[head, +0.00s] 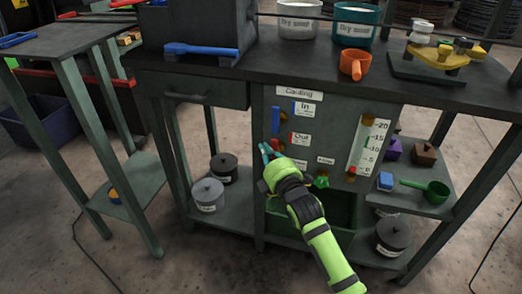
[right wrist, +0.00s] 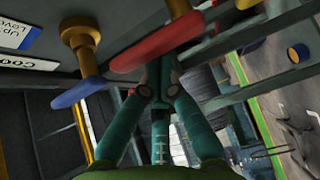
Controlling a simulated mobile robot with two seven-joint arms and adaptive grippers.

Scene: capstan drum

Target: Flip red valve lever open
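The red lever (right wrist: 155,42) sits on a brass stem in the right wrist view, just above my right fingertips (right wrist: 160,68). In the head view only a small red patch shows by the Out label, close to my right gripper (head: 268,150). The teal fingers run close together at their tips. Whether they are parted or touch the lever is unclear. The blue lever (head: 276,120) is upright beside the In label (head: 303,109); it also shows in the right wrist view (right wrist: 80,92), left of the red one. My left gripper is not in view.
The panel also bears a gauge (head: 368,147) and a green valve knob (head: 321,181). The bench top (head: 270,72) overhangs it, with an orange mug (head: 354,64) near the edge. Lidded pots (head: 207,194) stand on the lower shelf. Floor is free in front.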

